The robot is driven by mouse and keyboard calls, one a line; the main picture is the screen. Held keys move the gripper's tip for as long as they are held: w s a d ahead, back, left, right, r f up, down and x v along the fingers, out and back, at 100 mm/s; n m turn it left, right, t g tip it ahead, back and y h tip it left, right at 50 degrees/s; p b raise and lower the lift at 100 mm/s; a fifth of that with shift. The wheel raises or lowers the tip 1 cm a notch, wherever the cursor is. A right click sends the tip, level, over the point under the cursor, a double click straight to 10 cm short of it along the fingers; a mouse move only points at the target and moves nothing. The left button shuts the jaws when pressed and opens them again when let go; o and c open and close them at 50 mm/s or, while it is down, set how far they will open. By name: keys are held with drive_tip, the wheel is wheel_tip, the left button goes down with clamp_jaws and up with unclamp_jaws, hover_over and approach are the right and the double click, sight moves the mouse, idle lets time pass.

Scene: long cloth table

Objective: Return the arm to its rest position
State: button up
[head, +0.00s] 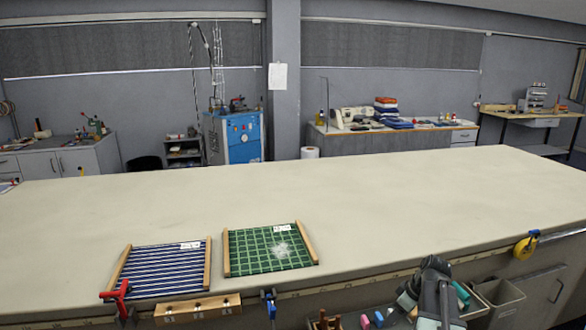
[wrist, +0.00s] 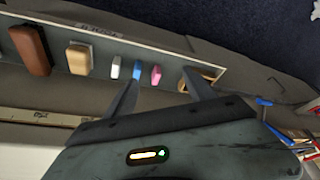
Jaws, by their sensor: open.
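My gripper shows in the wrist view (wrist: 160,98) with its two dark fingers spread apart and nothing between them. Past the fingertips is a shallow tray or shelf (wrist: 215,74) holding small pieces. In the head view my arm is at the lower right, in front of the long cloth table (head: 400,205) at its near edge. The gripper's fingers cannot be made out clearly there.
Striped blue fabric (head: 160,270) and green checked fabric (head: 268,249) lie between wooden bars on the table. A red clamp (head: 117,294), blue clamp (head: 270,300) and yellow tape measure (head: 525,246) sit along the front edge. A grey bin (head: 502,299) hangs right of my arm. The table's middle is clear.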

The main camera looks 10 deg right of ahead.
drive_tip(key=w+a+r+n+g+p, duration=0.1)
drive_tip(key=a, duration=1.2)
drive_tip(key=w+a+r+n+g+p, duration=0.1)
drive_tip(key=w+a, duration=0.1)
drive_tip(key=a, duration=1.1)
drive_tip(key=s+a+m+g+h, duration=0.1)
drive_tip(key=s+a+m+h, duration=0.1)
drive_tip(key=s+a+m, duration=0.4)
drive_tip(key=shift+s+a+m+p, duration=0.2)
drive_tip(key=shift+s+m+p, duration=0.15)
drive_tip(key=shift+m, duration=0.75)
drive_tip(key=shift+f, duration=0.1)
